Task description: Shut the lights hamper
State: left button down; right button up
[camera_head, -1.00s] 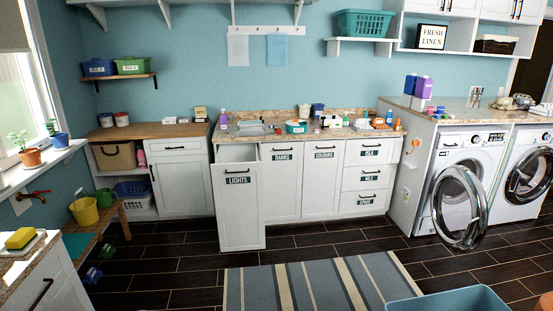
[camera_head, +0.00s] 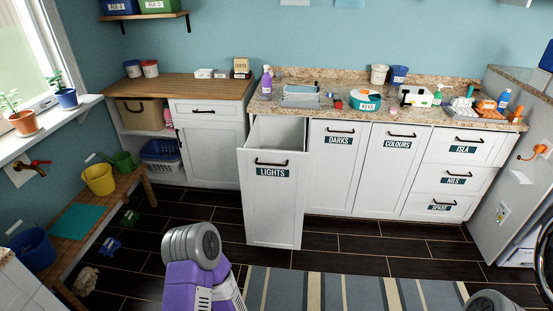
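The lights hamper (camera_head: 270,208) is a tall white pull-out front with a dark bar handle and a "LIGHTS" label. It stands pulled out from the counter, and its open top shows behind the front panel. The darks hamper (camera_head: 331,180) and the colours hamper (camera_head: 390,185) beside it sit flush with the cabinet. A purple and grey link of my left arm shows at the bottom centre, in front of and below the lights hamper, apart from it. A small grey part of mine shows at the bottom right edge. Neither gripper's fingers are in view.
A striped rug (camera_head: 340,290) lies on the dark floor before the cabinets. A low wooden bench with a yellow bucket (camera_head: 99,180) and a blue bucket (camera_head: 33,250) stands at the left. The counter (camera_head: 420,112) holds several small items. Floor directly before the hamper is mostly clear.

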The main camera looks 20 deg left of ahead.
aim_at(273, 161)
jog(key=i, duration=2.4)
jog(key=u, duration=1)
